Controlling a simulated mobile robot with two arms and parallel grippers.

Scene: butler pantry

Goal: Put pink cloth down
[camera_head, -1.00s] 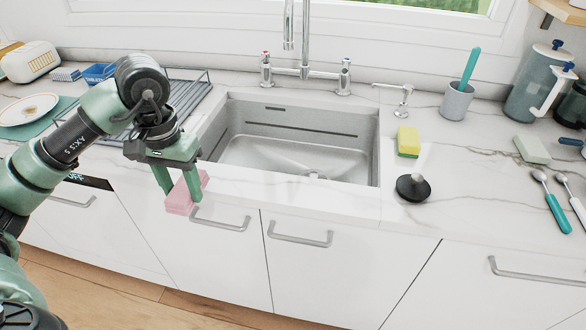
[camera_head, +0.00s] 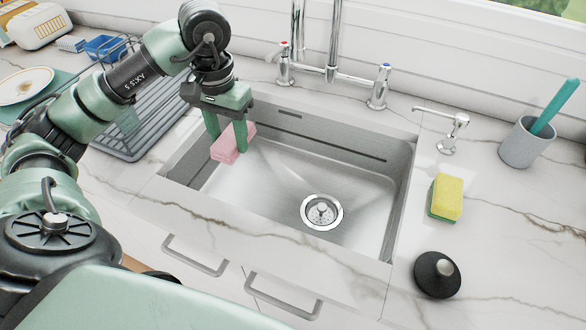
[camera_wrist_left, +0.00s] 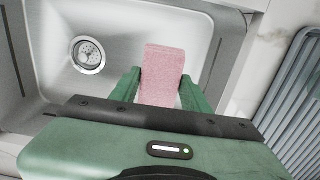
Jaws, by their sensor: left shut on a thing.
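My left gripper (camera_head: 227,140) is shut on the folded pink cloth (camera_head: 230,148). In the head view it holds the cloth over the left part of the steel sink (camera_head: 283,172). In the left wrist view the pink cloth (camera_wrist_left: 163,72) sits between the two green fingers, with the sink floor (camera_wrist_left: 112,28) behind it. I cannot tell the exact height of the cloth above the sink floor. My right gripper is not in view.
A dish rack (camera_head: 150,112) stands left of the sink. The tap (camera_head: 330,65) rises behind it. A yellow-green sponge (camera_head: 446,197), a dark round stopper (camera_head: 437,274), a soap dispenser (camera_head: 450,137) and a grey cup (camera_head: 524,145) are on the right counter.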

